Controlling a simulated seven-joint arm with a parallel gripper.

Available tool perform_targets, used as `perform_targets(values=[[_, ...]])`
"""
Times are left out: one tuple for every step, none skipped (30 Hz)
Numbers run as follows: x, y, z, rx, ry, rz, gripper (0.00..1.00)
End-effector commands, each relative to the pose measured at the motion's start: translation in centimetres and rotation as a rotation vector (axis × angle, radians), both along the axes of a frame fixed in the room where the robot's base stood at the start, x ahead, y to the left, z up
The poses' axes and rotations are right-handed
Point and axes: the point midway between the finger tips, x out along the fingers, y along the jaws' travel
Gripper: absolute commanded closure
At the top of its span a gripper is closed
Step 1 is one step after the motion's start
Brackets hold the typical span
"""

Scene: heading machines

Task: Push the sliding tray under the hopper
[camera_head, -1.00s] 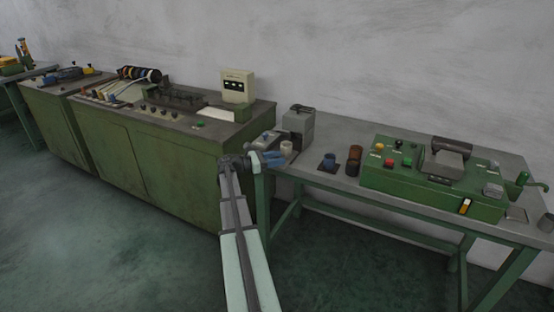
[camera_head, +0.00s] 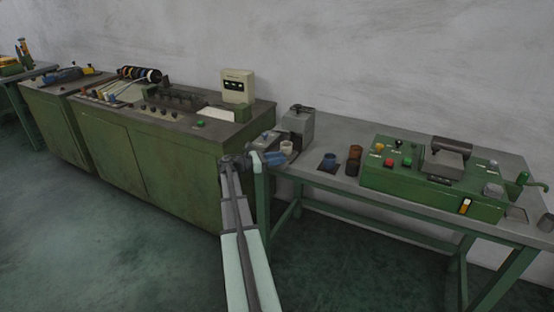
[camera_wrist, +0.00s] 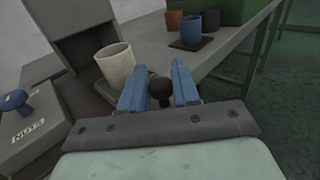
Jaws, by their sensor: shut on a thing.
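The sliding tray (camera_wrist: 103,92) is a dark low plate with a cream cup (camera_wrist: 117,64) standing on it; the cup also shows in the head view (camera_head: 287,147). A dark round knob (camera_wrist: 160,90) sits at the tray's near side. My gripper (camera_wrist: 157,74), with blue fingers, is shut on this knob; it also shows in the head view (camera_head: 272,158) at the bench's left end. The grey hopper (camera_wrist: 84,22) stands beyond the cup, up and left in the wrist view; it also shows in the head view (camera_head: 298,122). The cup hides much of the tray.
A box with a blue knob (camera_wrist: 14,100) and a label is left of the tray. Blue and brown cups (camera_wrist: 190,20) stand farther along the bench. A green control box (camera_head: 410,170) fills the bench's right part. A green cabinet (camera_head: 185,165) stands left of my gripper.

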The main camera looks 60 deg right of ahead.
Motion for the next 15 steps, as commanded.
perform_targets(values=[[0.0,0.0,0.0,-0.001,-0.001,0.000,1.00],[0.0,0.0,0.0,-0.001,-0.001,0.000,1.00],[0.0,0.0,0.0,-0.001,-0.001,0.000,1.00],[0.0,0.0,0.0,-0.001,-0.001,0.000,1.00],[0.0,0.0,0.0,-0.001,-0.001,0.000,1.00],[0.0,-0.1,0.0,-0.001,-0.001,0.000,1.00],[0.1,-0.3,0.0,-0.001,-0.001,0.000,1.00],[0.1,-0.5,0.0,-0.001,-0.001,0.000,1.00],[0.1,-1.1,0.0,-0.001,-0.001,0.000,1.00],[0.2,-1.5,0.0,-0.001,-0.001,0.000,1.00],[0.2,-2.0,0.0,-0.001,-0.001,0.000,1.00],[0.2,-2.7,0.0,-0.001,-0.001,-0.001,1.00],[0.2,-3.2,0.0,-0.001,-0.001,-0.001,1.00],[0.2,-3.6,0.0,-0.001,-0.001,-0.001,1.00],[0.1,-3.9,0.0,-0.001,-0.001,-0.001,1.00]])
